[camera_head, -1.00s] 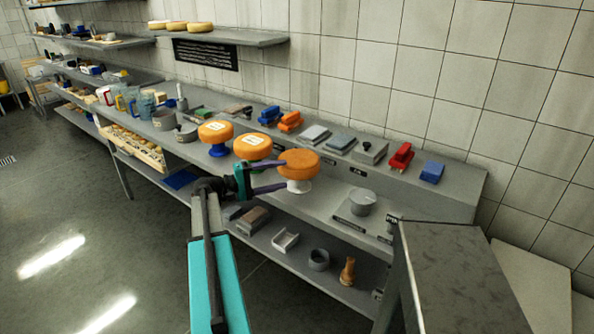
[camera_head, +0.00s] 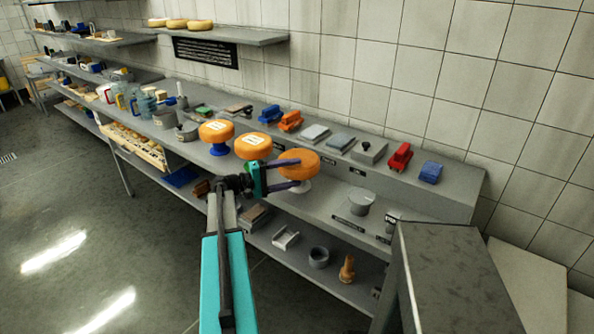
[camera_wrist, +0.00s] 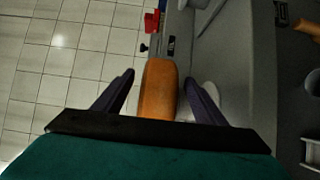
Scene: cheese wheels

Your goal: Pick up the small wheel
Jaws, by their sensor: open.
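My gripper (camera_head: 301,173) is open at the right wheel. In the wrist view this wheel (camera_wrist: 158,92) lies between the two spread fingers, with gaps at both sides. Part of its white stand (camera_wrist: 211,97) shows beside the right finger.
A grey lidded pot (camera_head: 359,201) stands right of the wheels. Blue, orange, red and grey blocks line the counter's raised back ledge (camera_head: 450,192). A lower shelf (camera_head: 338,278) holds small items. A dark-topped cabinet (camera_head: 455,275) stands at right front.

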